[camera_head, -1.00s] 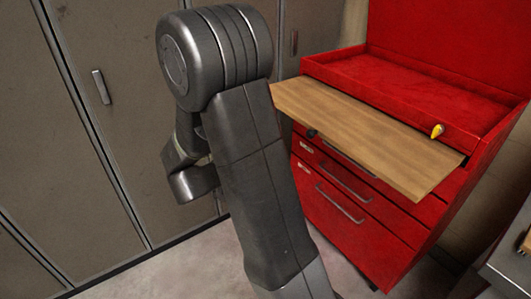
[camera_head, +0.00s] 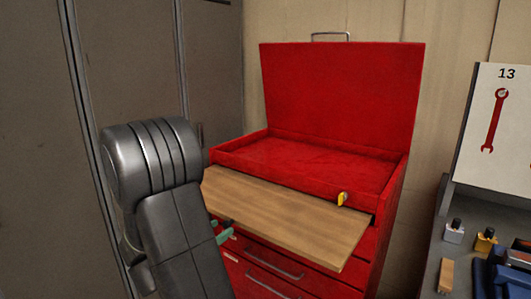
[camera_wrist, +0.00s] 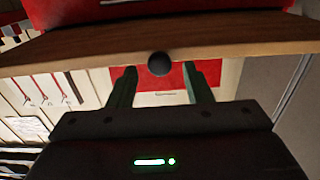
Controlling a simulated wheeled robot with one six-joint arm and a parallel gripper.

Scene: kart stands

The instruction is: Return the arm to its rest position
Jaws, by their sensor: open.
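My arm (camera_head: 175,215) stands bent at the left of the head view, in front of the red tool chest (camera_head: 340,95). My gripper's green fingers (camera_head: 224,232) peek out past the arm, close to the front edge of the wooden board (camera_head: 285,215); the rest of the gripper is hidden there. In the wrist view my gripper (camera_wrist: 160,67) is open, with its two fingers apart and nothing held between them. A dark round knob (camera_wrist: 158,63) on the edge of the board (camera_wrist: 230,40) appears between the fingertips; I cannot tell whether they touch it.
The board juts out from the chest above its red drawers. A yellow-tipped item (camera_head: 343,199) sits at the chest's right front. Grey lockers (camera_head: 212,70) stand at the left. A bench with small tools (camera_head: 455,232) and a wrench poster (camera_head: 497,130) are at the right.

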